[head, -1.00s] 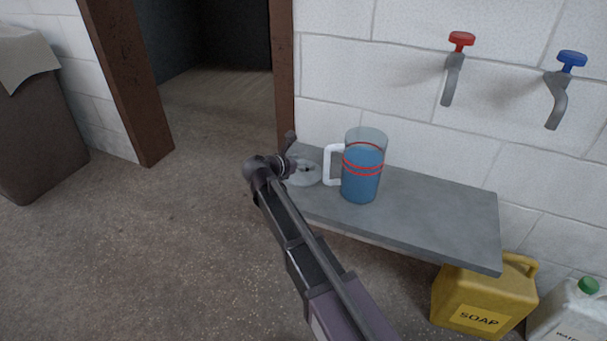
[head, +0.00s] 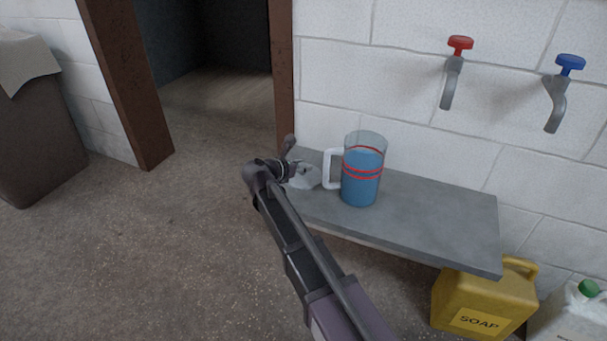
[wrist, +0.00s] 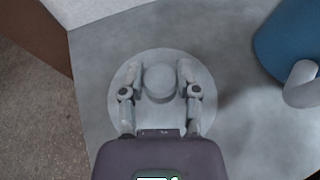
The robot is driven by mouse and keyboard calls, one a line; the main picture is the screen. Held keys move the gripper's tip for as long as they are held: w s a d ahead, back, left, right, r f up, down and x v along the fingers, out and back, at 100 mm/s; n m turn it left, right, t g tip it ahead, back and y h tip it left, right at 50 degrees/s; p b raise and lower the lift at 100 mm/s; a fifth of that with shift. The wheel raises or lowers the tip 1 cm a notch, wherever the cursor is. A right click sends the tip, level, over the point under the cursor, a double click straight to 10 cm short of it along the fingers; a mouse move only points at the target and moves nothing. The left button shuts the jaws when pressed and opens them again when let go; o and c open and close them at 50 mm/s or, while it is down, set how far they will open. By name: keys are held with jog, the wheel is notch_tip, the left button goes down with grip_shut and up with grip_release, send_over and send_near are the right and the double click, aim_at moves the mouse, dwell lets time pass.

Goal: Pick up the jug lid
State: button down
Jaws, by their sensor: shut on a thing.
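The jug lid (wrist: 163,121) is a pale grey disc with a round knob (wrist: 160,82), seen in the wrist view. In the head view the lid (head: 306,177) is at the left end of the grey shelf, partly hidden by my gripper. My gripper (wrist: 160,79) has its two fingers on either side of the knob, shut on it. It is unclear whether the lid touches the shelf. The jug (head: 361,172), clear with a white handle, red bands and blue liquid, stands upright just right of the lid.
The grey shelf (head: 430,222) is clear right of the jug. A red-handled tap (head: 453,80) and a blue-handled tap (head: 557,100) stick out of the wall above. A yellow soap can (head: 485,300) and a white container (head: 575,316) stand below at right.

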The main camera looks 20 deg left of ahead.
aim_at(302, 165)
jog(key=shift+r, duration=0.1)
notch_tip(302, 165, up, 3)
jog(key=p, duration=0.3)
jog(key=shift+r, duration=0.15)
jog(key=shift+s+r+p, duration=0.15)
jog(key=shift+r+p, duration=0.1)
jog(key=shift+p, duration=0.3)
jog(key=s+a+r, duration=0.1)
jog(key=s+a, duration=0.2)
jog(key=s, duration=1.2)
jog(key=shift+s+a+p, duration=0.15)
jog(key=shift+s+p, duration=0.05)
jog(key=shift+p, duration=0.25)
